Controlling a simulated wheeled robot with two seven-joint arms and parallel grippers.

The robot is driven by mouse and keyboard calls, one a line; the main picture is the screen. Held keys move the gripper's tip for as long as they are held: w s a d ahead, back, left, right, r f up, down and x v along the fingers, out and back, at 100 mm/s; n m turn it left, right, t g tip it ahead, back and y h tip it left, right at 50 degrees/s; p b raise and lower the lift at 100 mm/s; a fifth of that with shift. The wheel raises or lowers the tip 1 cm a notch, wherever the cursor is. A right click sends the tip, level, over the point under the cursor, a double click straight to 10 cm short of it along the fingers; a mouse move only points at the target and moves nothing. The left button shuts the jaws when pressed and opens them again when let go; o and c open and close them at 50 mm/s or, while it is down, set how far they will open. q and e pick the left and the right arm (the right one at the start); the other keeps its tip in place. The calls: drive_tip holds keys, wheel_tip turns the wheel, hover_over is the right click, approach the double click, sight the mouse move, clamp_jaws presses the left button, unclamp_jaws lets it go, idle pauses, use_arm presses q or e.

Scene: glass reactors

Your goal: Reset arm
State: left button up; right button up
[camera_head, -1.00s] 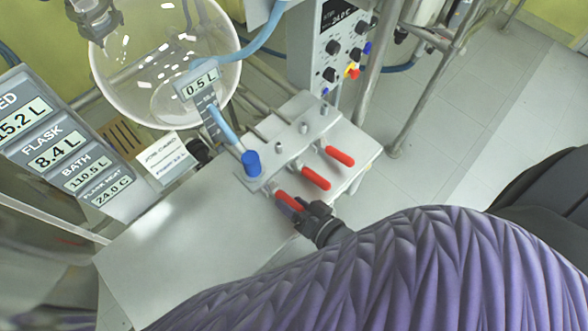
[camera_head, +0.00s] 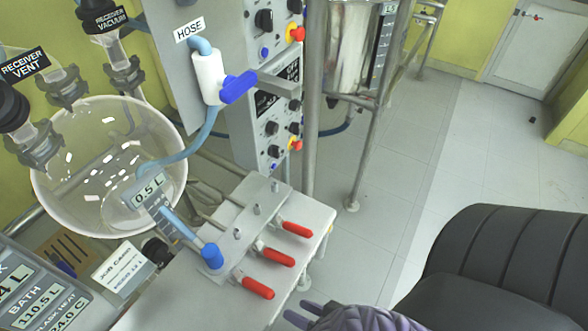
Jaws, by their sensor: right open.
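My right gripper (camera_head: 296,310) shows at the bottom edge, below and right of the valve handles, with its purple sleeve partly cut off by the frame. Its two fingers are apart with nothing visible between them. It is clear of the nearest red handle (camera_head: 258,288). Two more red handles, the middle one (camera_head: 279,257) and the far one (camera_head: 296,229), stick out from the same grey manifold. My left gripper is not in view.
A round glass vessel (camera_head: 80,190) stands at the left below the vent and vacuum lines. A control panel with a blue hose valve (camera_head: 238,87) rises behind the bench (camera_head: 190,300). A metal stand (camera_head: 374,130) is behind. The tiled floor (camera_head: 390,200) is open at centre right.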

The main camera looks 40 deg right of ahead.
drive_tip(key=s+d+f+n+g+h+b, duration=0.1)
drive_tip(key=s+f+g, duration=0.15)
drive_tip(key=f, duration=0.45)
drive_tip(key=s+d+f+n+g+h+b, duration=0.1)
drive_tip(key=d+f+n+g+h+b, duration=0.15)
drive_tip(key=f, duration=0.45)
drive_tip(key=s+f+n+g+h+b, duration=0.1)
drive_tip(key=s+f+n+g, duration=0.3)
drive_tip(key=s+f+g, duration=0.4)
drive_tip(key=s+f, duration=0.2)
drive_tip(key=s, duration=0.1)
drive_tip(key=shift+s+f+h, duration=0.3)
drive_tip(key=shift+s+h, duration=0.05)
drive_tip(key=shift+s, duration=0.05)
